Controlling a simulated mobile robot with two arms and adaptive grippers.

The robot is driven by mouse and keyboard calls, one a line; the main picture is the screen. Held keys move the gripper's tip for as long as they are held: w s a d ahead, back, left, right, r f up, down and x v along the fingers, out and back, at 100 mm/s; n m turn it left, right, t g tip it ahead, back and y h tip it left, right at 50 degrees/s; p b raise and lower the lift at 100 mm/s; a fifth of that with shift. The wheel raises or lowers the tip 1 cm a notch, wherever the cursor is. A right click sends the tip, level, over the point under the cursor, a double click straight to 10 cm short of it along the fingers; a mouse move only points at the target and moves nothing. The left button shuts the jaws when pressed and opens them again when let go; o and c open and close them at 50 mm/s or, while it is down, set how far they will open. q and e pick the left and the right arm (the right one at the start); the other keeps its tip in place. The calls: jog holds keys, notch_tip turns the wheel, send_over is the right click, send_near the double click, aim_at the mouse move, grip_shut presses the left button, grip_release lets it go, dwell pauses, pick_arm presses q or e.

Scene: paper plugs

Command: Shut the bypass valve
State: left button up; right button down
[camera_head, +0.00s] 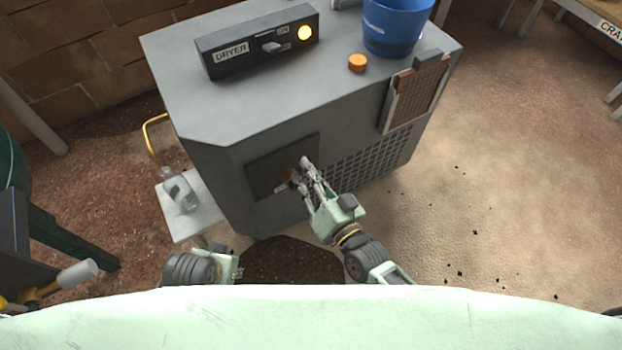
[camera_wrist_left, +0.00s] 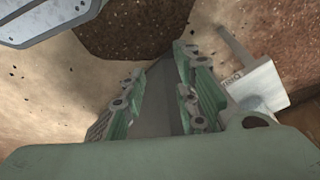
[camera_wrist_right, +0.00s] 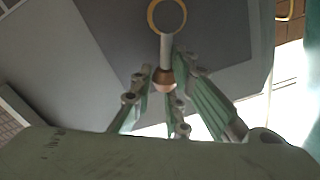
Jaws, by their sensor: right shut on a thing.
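A brass-coloured ring with a pale stem and a copper-brown knob, which looks like the bypass valve (camera_wrist_right: 166,44), sits on the dark panel (camera_head: 262,180) on the dryer's front. My right gripper (camera_head: 300,172) reaches this panel, and its fingers hide most of the valve in the head view. In the right wrist view, my right gripper (camera_wrist_right: 163,88) is shut around the knob end of the stem.
The grey dryer cabinet (camera_head: 200,110) carries a switch box (camera_head: 258,42) with a lit yellow lamp, an orange cap (camera_head: 357,63) and a blue bucket (camera_head: 392,30). A framed filter (camera_head: 415,92) leans at its front.

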pick_arm(q)
jog(key=shift+f, duration=0.15)
notch_tip(320, 180, down, 7)
jog(key=s+p, duration=0.1)
jog(key=p, duration=0.1)
jog(key=shift+s, duration=0.2)
pick_arm(e)
jog(key=shift+s+a+r+n, duration=0.2)
jog(key=shift+a+n, duration=0.15)
jog(key=shift+n, duration=0.4)
jog(key=shift+s+a+r+n, duration=0.15)
jog(key=shift+a+n, duration=0.15)
jog(key=shift+n, duration=0.45)
pick_arm(q)
jog(key=shift+a, duration=0.1)
pick_arm(e)
jog(key=shift+a, duration=0.1)
pick_arm(q)
jog(key=shift+s+f+g+p, duration=0.2)
jog(key=shift+s+f, duration=0.1)
jog(key=shift+f, duration=0.3)
jog(key=shift+s+f+g+p, duration=0.1)
jog(key=shift+s+f+p, duration=0.15)
jog(key=shift+f, duration=0.35)
pick_arm(e)
jog(key=shift+s+a+n, duration=0.2)
jog(key=shift+a+n, duration=0.05)
jog(key=shift+n, duration=0.55)
